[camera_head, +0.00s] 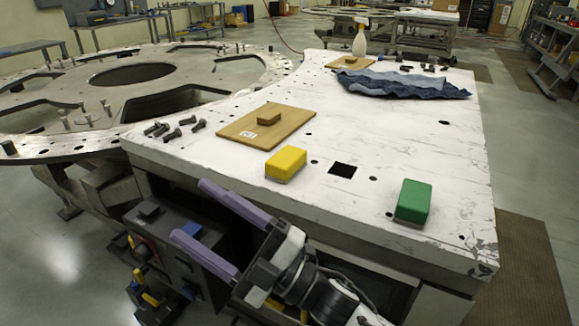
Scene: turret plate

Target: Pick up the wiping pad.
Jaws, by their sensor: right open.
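A yellow block (286,163) with a greyish underside lies near the front edge of the white table. A green block (413,201) lies on the right of the tabletop. A small brown block (269,118) sits on a wooden board (240,133) with a white label. I cannot tell for sure which block is the wiping pad. My right gripper (189,210), with two purple fingers, is open and empty. It appears in front of the table's front edge, below and left of the yellow block, with its fingers pointing left. My left gripper is not in view.
The white table (390,138) has a square hole between the yellow and green blocks. Several dark bolts (171,132) lie left of the board. A blue cloth (400,83) and a spray bottle (360,40) are at the back. A round metal plate (195,66) adjoins the table's left side.

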